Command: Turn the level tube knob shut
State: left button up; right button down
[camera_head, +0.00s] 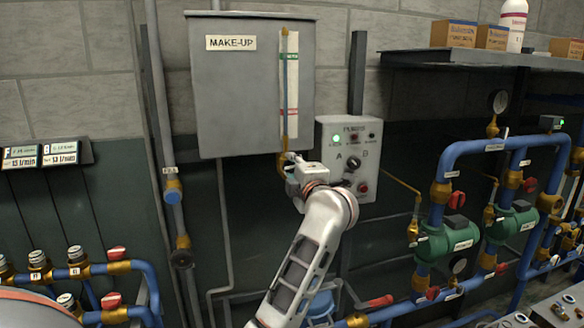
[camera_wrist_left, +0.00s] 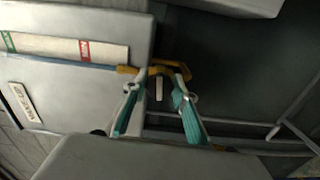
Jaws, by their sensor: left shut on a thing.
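The level tube (camera_head: 284,80) runs up the front of the grey MAKE-UP tank (camera_head: 240,110), beside a white scale with green and red marks. Its brass bottom fitting (camera_head: 282,164) sits just below the tank; the same fitting (camera_wrist_left: 158,70) crosses the wrist view. My left gripper (camera_head: 290,158) is at this fitting and covers most of the knob. In the left wrist view, the two teal-padded fingers (camera_wrist_left: 157,90) stand on either side of a small pale piece at the fitting, closed on the level tube knob. The knob's exact angle is hard to tell. My right gripper is not in view.
A grey pump control box (camera_head: 349,140) with a lit green lamp is close to the right of my left gripper. A shelf (camera_head: 450,60) with boxes and a bottle is at upper right. Blue pipes and green pumps (camera_head: 450,240) fill the right side. A thin pipe (camera_head: 222,230) drops below the tank.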

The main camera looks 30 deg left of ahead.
pick_arm(q)
jog(key=shift+m, duration=0.9)
jog(key=o, duration=1.1)
jog(key=shift+s+d, duration=0.1)
jog(key=v, duration=0.7)
jog(key=shift+s, duration=0.1)
jog(key=shift+f, duration=0.1)
